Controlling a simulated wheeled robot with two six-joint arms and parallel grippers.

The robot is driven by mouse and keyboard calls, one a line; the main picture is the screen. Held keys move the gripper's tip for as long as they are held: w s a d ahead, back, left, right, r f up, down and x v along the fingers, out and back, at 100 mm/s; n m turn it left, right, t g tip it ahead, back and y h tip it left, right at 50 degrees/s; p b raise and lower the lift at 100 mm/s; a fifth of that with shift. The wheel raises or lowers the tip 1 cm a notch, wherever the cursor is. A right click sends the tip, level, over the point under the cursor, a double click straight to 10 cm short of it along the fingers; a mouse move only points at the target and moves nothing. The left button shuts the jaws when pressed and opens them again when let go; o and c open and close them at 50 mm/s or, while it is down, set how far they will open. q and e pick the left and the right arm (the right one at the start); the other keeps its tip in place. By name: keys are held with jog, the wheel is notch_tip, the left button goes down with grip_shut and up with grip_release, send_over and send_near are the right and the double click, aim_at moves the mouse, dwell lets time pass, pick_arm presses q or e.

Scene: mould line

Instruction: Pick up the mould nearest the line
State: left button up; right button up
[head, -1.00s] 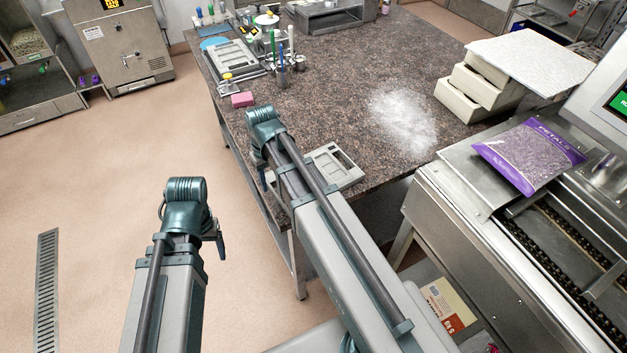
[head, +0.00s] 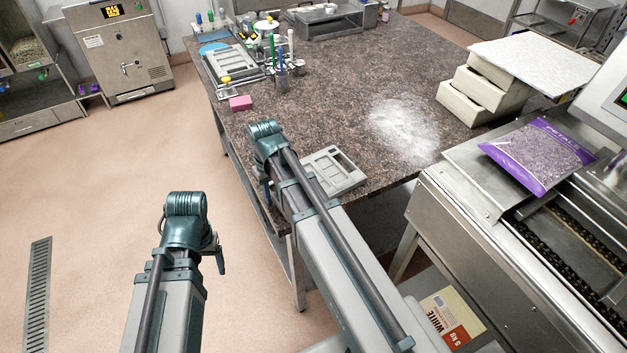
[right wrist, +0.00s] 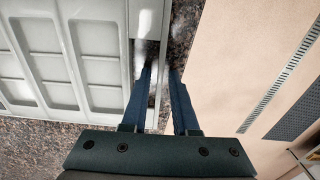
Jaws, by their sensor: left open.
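A pale grey mould (head: 345,176) with rectangular cells lies flat on the dark granite table (head: 330,90), near its front edge and close to the machine line (head: 480,230). My right arm hides its left part in the head view. In the right wrist view the mould (right wrist: 58,65) fills the left side. My right gripper (right wrist: 162,72) is open at the mould's edge, with its rim seemingly between the fingers. Granite shows between the rim and the right finger. My left gripper (head: 219,258) is open and empty over the floor, left of the table.
Another mould (head: 228,62) lies at the back left of the table, near a tool holder (head: 288,66). A pink block (head: 240,103) lies in front of it. White powder (head: 405,125) and stacked pale boxes (head: 480,95) are on the right. A purple petals bag (head: 538,155) lies on the line.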

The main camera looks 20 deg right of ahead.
grip_shut()
dwell(1.1)
